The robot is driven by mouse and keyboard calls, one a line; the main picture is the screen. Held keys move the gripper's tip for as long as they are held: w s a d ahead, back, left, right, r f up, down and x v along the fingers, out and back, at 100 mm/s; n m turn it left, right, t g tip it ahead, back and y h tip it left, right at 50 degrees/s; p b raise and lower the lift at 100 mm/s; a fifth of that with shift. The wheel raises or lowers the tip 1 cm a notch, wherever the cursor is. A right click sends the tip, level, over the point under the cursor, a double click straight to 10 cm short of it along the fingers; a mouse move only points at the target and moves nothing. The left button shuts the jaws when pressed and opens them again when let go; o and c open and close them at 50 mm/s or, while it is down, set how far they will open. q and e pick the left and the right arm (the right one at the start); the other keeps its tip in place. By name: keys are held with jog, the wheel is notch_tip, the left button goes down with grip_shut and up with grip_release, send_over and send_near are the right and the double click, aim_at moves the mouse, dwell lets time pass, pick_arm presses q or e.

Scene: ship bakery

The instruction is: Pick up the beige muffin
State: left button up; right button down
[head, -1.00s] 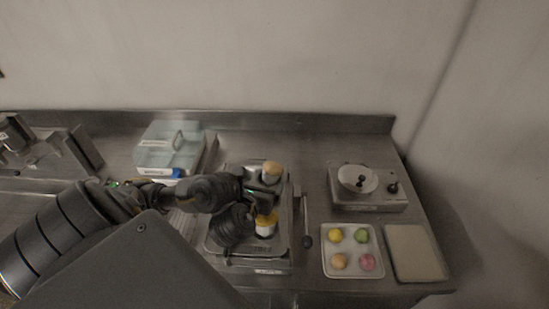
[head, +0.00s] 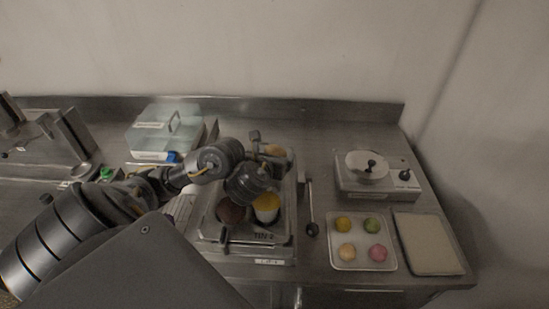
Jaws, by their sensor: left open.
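The beige muffin (head: 275,151) sits at the far right of a metal tray (head: 246,250), partly hidden by my left gripper. My left gripper (head: 266,151) is open at the muffin's left side, with nothing seen held. Whether its fingers touch the muffin cannot be told. A yellow muffin (head: 266,208) stands nearer in the same tray, and a dark reddish-brown muffin (head: 230,211) is left of it, partly under my arm. My right gripper is out of view.
Right of the tray lies a dark-handled utensil (head: 310,205). Further right are a white plate (head: 361,240) with several coloured round sweets, a scale (head: 378,185) with a bowl, and a beige board (head: 428,245). A lidded clear container (head: 165,133) stands behind my left arm.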

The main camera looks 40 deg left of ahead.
pick_arm(q)
jog(key=shift+w+a+f, duration=0.25)
jog(key=shift+w+f, duration=0.1)
jog(key=shift+w, duration=0.25)
jog(key=shift+s+r, duration=0.1)
jog(key=shift+c, duration=0.6)
jog(key=c, duration=0.7)
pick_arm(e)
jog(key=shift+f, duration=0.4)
pick_arm(q)
jog(key=shift+r, duration=0.1)
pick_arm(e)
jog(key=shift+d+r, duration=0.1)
